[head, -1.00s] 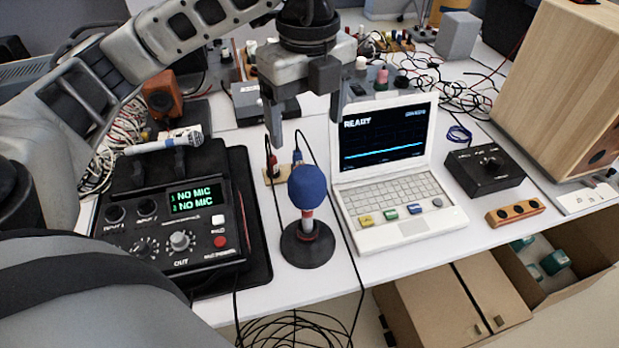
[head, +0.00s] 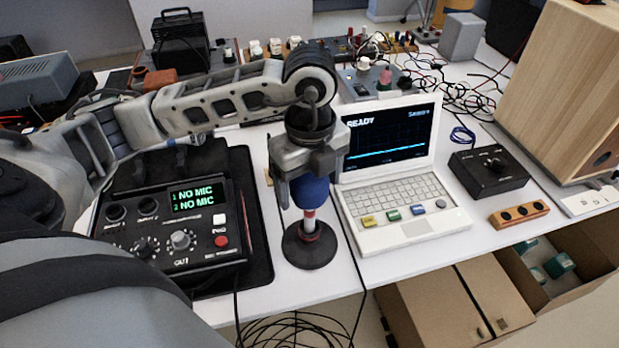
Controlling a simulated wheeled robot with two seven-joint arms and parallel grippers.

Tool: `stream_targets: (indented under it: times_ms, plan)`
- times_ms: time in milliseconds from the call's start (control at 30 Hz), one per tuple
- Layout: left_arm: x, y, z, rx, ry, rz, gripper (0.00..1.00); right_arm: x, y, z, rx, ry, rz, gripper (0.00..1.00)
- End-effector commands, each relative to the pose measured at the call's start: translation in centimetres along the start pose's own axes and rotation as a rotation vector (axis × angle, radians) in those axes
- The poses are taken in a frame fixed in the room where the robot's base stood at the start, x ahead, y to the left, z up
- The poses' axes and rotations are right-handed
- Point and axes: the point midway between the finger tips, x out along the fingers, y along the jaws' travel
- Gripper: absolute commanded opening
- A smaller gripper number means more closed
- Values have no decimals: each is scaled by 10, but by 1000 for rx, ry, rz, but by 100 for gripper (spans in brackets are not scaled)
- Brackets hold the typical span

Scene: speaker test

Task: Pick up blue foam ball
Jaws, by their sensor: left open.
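The blue foam ball (head: 311,191) sits on top of a short red and white post on a round black stand (head: 309,247), at the middle of the table. My left gripper (head: 310,190) is open and has come down over the ball from above, with a finger on either side of it. The gripper hides the ball's upper part. I cannot tell whether the fingers touch the ball. My right gripper is not in view.
A white laptop (head: 402,190) stands close to the right of the stand. A black mixer box (head: 172,232) reading NO MIC is at the left. A black knob box (head: 489,172) and a wooden speaker (head: 566,90) are farther right. Cables hang over the front edge.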

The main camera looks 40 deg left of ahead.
Motion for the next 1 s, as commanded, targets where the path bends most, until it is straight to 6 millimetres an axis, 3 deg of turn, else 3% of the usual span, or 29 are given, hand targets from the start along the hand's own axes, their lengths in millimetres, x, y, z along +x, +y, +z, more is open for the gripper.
stream_targets:
  times_ms: [167,333,367,767,1000]
  plan:
    - [0,0,0,0,0,0,80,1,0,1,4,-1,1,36]
    - [0,0,0,-1,0,1,35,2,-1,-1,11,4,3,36]
    - [0,0,0,-1,0,1,33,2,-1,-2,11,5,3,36]
    - [-2,0,0,0,0,0,32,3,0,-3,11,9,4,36]
    - [-24,-1,0,0,0,-4,32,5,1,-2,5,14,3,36]
